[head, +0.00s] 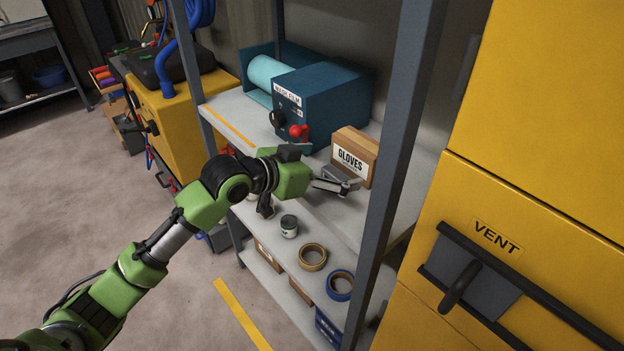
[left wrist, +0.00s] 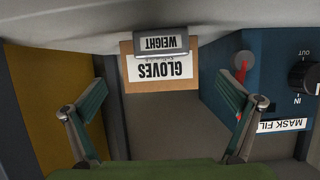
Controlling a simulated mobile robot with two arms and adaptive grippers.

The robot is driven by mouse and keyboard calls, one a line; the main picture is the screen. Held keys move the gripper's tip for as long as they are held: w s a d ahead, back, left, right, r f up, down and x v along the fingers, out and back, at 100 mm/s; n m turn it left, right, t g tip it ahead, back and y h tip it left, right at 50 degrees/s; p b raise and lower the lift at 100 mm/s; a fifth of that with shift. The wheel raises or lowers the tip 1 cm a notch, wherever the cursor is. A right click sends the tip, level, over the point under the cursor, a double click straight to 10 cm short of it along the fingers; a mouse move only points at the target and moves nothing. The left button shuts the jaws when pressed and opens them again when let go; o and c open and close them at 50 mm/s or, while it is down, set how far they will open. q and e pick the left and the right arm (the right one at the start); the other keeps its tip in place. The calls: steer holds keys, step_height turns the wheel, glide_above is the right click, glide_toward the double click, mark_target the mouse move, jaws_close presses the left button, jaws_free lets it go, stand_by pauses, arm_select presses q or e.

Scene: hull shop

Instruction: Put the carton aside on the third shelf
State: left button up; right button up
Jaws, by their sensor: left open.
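The carton is a brown box labelled GLOVES (head: 355,156). It stands on the upper visible shelf (head: 385,212), right of the blue machine. In the left wrist view the carton (left wrist: 160,78) appears upside down, between the fingers in the picture and beyond them. A grey block labelled WEIGHT (left wrist: 161,43) is in front of the carton and covers part of its face. My left gripper (head: 338,184) is open and empty, just in front of the carton and weight. Its spread fingers also show in the left wrist view (left wrist: 162,95). My right gripper is out of view.
The blue mask film machine (head: 322,100), with a red knob, stands left of the carton. The rack's grey post (head: 403,120) rises in front on the right. A jar (head: 289,226) and tape rolls (head: 312,257) sit on the shelf below. A yellow VENT cabinet (head: 530,200) stands right.

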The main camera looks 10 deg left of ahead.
arm_select(q)
steer(key=s+a, duration=0.1)
steer(key=s, duration=0.1)
steer(key=s+a+b, duration=0.1)
steer(key=shift+s+a+f, duration=0.1)
steer(key=shift+s+a, duration=0.55)
steer(key=shift+s, duration=0.2)
